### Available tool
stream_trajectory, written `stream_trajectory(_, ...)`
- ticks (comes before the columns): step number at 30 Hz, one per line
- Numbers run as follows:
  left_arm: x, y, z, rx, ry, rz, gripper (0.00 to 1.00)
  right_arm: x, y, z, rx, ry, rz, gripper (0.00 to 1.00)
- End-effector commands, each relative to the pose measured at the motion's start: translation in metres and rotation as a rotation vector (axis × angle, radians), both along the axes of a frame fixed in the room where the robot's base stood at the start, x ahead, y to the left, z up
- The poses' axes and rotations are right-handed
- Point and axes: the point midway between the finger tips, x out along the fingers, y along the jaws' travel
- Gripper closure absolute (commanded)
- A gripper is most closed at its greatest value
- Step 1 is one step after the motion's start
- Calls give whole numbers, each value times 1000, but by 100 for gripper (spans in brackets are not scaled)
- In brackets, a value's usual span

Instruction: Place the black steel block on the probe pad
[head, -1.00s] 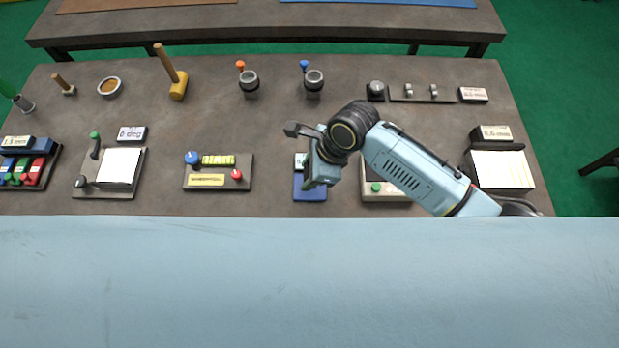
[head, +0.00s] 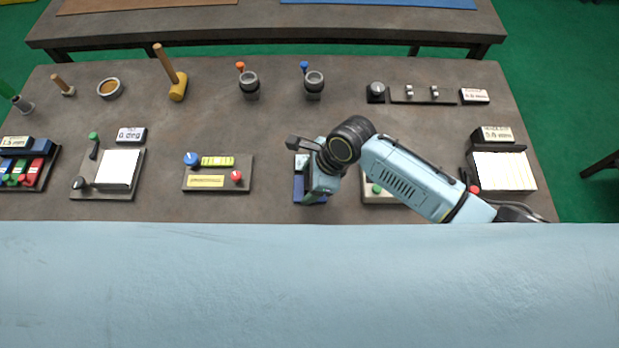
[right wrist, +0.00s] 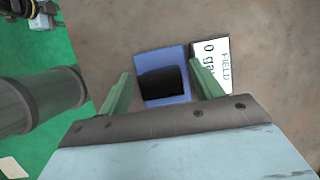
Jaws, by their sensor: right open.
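The black steel block (right wrist: 162,82) lies on the blue pad (right wrist: 160,57) in the right wrist view. This pad, next to a white FIELD display (right wrist: 209,64), looks to be the probe pad. My right gripper (right wrist: 162,76) is open. Its green fingers stand on either side of the block, with gaps between them and it. In the head view my right gripper (head: 311,196) is over the blue pad (head: 298,190) and hides the block and much of the pad. My left gripper is not in view.
A grey box with a green button (head: 377,190) stands right of the pad, partly under my right arm. A panel with blue and red knobs (head: 217,173) is to the left. Two dark cups (head: 314,82) stand farther back. Bare tabletop lies between them.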

Motion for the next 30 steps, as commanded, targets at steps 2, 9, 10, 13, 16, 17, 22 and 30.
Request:
stream_trajectory(2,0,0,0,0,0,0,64,0,0,0,0,0,0,35)
stream_trajectory(9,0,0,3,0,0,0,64,0,-5,14,1,-1,0,35)
stream_trajectory(10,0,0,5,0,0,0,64,0,-7,19,0,-1,0,35)
stream_trajectory(13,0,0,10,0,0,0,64,0,-14,38,2,-3,0,35)
stream_trajectory(16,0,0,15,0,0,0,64,0,-23,59,1,-2,-1,35)
stream_trajectory(17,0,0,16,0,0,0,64,0,-26,65,1,-3,0,35)
stream_trajectory(22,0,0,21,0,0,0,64,0,-38,94,1,-1,0,35)
stream_trajectory(30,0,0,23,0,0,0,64,0,-47,113,0,1,-1,35)
